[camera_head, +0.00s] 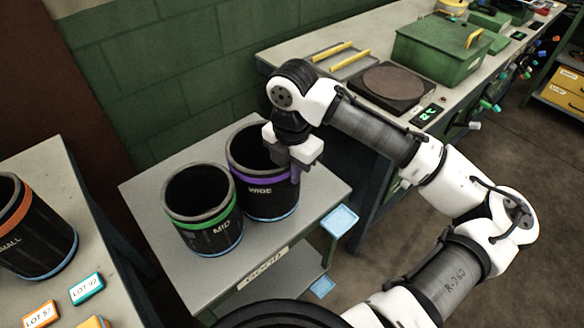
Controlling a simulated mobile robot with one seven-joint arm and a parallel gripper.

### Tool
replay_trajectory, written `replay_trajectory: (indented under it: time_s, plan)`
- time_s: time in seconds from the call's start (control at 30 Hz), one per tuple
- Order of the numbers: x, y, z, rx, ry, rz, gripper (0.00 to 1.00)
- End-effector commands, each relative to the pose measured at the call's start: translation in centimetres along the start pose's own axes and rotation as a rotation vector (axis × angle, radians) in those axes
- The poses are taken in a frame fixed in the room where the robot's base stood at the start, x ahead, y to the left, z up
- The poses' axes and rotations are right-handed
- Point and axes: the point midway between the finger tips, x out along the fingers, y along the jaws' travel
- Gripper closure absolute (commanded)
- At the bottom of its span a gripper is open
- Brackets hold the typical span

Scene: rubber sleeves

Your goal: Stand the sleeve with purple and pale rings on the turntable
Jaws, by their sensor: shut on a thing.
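The sleeve with purple and pale rings (262,198) is a black open cylinder with a pale lettered label, a purple band near its top and a pale blue ring at its foot. It stands upright on a small grey cart. My gripper (296,172) is at the right side of its rim, pointing down and shut on its wall. The fingers cover part of the rim and purple band. The turntable (394,82), a brownish disc on a dark square base, lies on the long bench behind, and its disc is empty.
A green-banded sleeve (203,212) marked MID stands close at the left on the cart (150,187). An orange-banded sleeve (35,240) stands on the left table. A green box (440,52) and a tray with yellow bars (335,55) flank the turntable.

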Motion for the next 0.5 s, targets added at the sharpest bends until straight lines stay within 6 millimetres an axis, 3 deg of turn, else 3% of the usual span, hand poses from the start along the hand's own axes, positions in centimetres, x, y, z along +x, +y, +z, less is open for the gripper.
replay_trajectory:
  time_s: [0.27, 0.3, 0.4, 0.5]
  plan:
    - [0.28, 0.04, 0.00, 0.000, 0.000, 0.002, 1.00]
    - [0.28, 0.00, -0.01, 0.000, 0.000, -0.001, 0.89]
    - [0.26, 0.00, -0.01, 0.000, 0.000, -0.001, 0.76]
    - [0.25, 0.00, 0.00, 0.000, 0.000, -0.001, 0.71]
